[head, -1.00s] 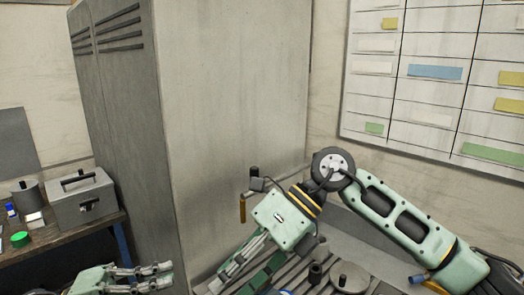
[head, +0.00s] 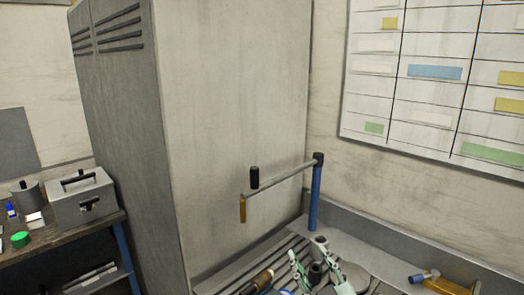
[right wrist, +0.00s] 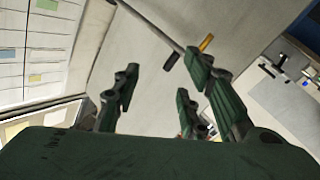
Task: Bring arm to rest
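The microscope arm (head: 285,178) is a thin grey bar reaching left from the top of a blue post (head: 315,197). A black knob (head: 254,178) and a hanging amber tip (head: 242,210) are at its free end. My right gripper (head: 319,270) is low in the head view, below the bar and apart from it. In the right wrist view its dark green fingers (right wrist: 162,80) are spread with nothing between them. The bar (right wrist: 150,24) and amber tip (right wrist: 206,43) show beyond them.
A tall grey cabinet (head: 235,120) stands left of the bar. The ribbed bench top holds a grey round piece (head: 352,272) and small cylinders; an amber-and-blue item (head: 440,284) lies at right. A grey toolbox (head: 82,200) stands on the left side table.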

